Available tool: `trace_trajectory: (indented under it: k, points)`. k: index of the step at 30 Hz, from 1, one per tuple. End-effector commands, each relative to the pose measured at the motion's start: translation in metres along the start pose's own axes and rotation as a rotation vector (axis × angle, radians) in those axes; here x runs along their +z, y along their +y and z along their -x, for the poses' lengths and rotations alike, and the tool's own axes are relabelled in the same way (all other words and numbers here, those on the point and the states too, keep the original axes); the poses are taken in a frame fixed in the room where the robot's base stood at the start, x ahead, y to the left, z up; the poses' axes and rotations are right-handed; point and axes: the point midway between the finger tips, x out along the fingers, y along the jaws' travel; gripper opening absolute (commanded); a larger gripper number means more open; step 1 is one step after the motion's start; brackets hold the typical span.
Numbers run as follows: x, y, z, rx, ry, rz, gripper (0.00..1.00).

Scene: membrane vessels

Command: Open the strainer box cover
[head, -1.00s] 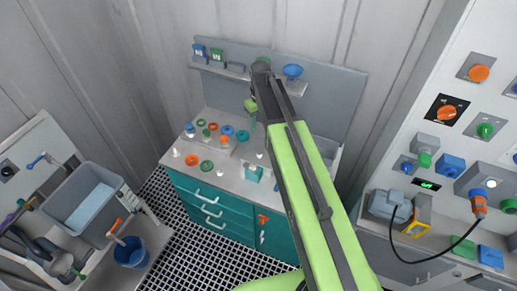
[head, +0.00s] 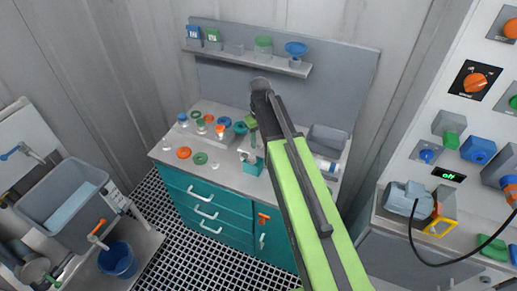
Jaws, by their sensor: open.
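I cannot pick out a strainer box cover for sure in the head view. A grey open tub (head: 42,212) with a pale blue surface inside stands at the left, and no lid shows on it. A grey bin (head: 327,140) sits at the right end of the bench, partly behind my arm. My gripper (head: 246,124) is at the end of my green and black arm, in front of the teal workbench. It is open and small in view, partly hidden by the arm, with nothing visible held in it. It appears over the bench top.
The teal workbench (head: 205,201) carries several coloured rings and fittings. A wall shelf (head: 245,56) holds small containers and a blue funnel. A blue bucket (head: 118,262) stands at lower left. A control panel (head: 468,110) with knobs and a cable fills the right. Grated floor lies between.

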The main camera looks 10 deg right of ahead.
Motion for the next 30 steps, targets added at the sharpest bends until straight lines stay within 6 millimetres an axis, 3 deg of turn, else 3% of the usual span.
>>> trace_trajectory:
  k: [8, 19, 30]
  points:
    - [-0.0001, -0.0004, -0.003, 0.0, 0.0, 0.001, 0.47]
    - [-0.0002, -0.0005, -0.0031, 0.0, 0.0, 0.001, 0.0]
    - [-0.0003, -0.0005, -0.0032, 0.001, 0.0, 0.001, 0.0]
